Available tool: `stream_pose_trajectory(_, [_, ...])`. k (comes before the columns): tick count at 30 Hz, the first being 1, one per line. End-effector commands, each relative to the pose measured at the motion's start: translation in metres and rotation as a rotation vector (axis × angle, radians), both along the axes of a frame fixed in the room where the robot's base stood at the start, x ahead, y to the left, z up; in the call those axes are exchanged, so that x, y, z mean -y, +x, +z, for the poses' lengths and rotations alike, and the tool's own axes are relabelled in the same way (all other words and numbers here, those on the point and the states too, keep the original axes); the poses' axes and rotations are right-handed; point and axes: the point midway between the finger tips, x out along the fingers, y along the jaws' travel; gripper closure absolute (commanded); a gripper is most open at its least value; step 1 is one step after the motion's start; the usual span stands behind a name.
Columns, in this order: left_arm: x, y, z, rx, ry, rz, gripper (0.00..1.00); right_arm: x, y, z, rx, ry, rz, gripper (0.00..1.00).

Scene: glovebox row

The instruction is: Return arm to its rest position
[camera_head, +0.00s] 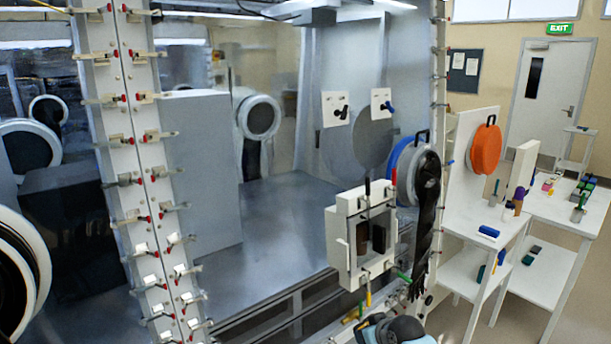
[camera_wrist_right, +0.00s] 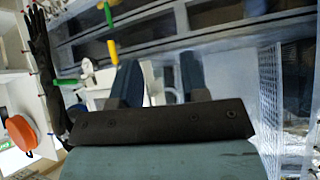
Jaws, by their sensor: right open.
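My right gripper (camera_wrist_right: 161,72) shows in the right wrist view with its two dark blue-grey fingers apart. Nothing sits between the fingers, and the glovebox front lies beyond them. In the head view, part of my right arm shows at the bottom edge, below the glovebox's front frame; its fingers cannot be made out there. My left gripper is in neither view.
The glovebox window (camera_head: 270,210) fills the left and middle. A white box frame (camera_head: 341,247) juts from its front, beside a hanging black glove (camera_head: 427,200). A small white table (camera_head: 472,225) stands at the right. Green (camera_wrist_right: 112,52) and yellow (camera_wrist_right: 107,14) handles show close to the right gripper.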

Motion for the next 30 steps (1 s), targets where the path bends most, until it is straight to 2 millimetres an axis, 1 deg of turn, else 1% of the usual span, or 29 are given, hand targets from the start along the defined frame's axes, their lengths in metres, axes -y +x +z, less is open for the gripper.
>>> stream_pose_trajectory(1, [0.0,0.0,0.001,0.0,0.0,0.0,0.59,-0.001,-0.027,-0.023,0.003,0.01,-0.007,0.59])
stream_pose_trajectory(2, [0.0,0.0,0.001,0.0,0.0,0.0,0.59,0.0,-0.041,-0.033,0.011,0.017,-0.013,0.59])
stream_pose_trajectory(3, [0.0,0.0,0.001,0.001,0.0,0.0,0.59,0.0,-0.059,-0.046,0.022,0.023,-0.021,0.59])
stream_pose_trajectory(5, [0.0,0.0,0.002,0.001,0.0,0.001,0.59,0.001,-0.088,-0.062,0.038,0.033,-0.032,0.59])
stream_pose_trajectory(6, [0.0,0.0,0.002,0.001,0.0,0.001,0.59,0.002,-0.108,-0.073,0.048,0.04,-0.04,0.59])
stream_pose_trajectory(8, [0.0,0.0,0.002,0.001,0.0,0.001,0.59,0.004,-0.138,-0.085,0.064,0.049,-0.054,0.59])
stream_pose_trajectory(9, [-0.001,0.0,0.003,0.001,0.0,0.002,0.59,0.006,-0.159,-0.092,0.076,0.053,-0.062,0.59])
stream_pose_trajectory(11, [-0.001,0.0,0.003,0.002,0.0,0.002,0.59,0.008,-0.19,-0.101,0.091,0.06,-0.075,0.59])
stream_pose_trajectory(12, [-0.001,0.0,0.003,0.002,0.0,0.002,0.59,0.01,-0.21,-0.105,0.103,0.064,-0.084,0.59])
stream_pose_trajectory(13, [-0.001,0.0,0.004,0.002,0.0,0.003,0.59,0.012,-0.226,-0.108,0.111,0.064,-0.091,0.59])
stream_pose_trajectory(14, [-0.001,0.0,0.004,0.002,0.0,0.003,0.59,0.014,-0.242,-0.109,0.12,0.068,-0.097,0.59])
stream_pose_trajectory(15, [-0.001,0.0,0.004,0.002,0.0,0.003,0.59,0.016,-0.262,-0.111,0.131,0.069,-0.105,0.59])
stream_pose_trajectory(17, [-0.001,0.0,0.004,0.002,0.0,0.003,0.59,0.02,-0.291,-0.111,0.148,0.07,-0.116,0.59])
stream_pose_trajectory(18, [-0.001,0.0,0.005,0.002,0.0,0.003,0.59,0.023,-0.308,-0.11,0.157,0.071,-0.123,0.59])
stream_pose_trajectory(21, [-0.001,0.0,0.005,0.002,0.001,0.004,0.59,0.028,-0.344,-0.105,0.18,0.071,-0.136,0.59])
stream_pose_trajectory(24, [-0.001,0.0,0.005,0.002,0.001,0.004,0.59,0.032,-0.367,-0.1,0.198,0.069,-0.144,0.59])
stream_pose_trajectory(27, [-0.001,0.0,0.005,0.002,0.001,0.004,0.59,0.034,-0.379,-0.097,0.207,0.068,-0.148,0.59])
stream_pose_trajectory(30, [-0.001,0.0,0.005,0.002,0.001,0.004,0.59,0.035,-0.382,-0.095,0.212,0.068,-0.149,0.59])
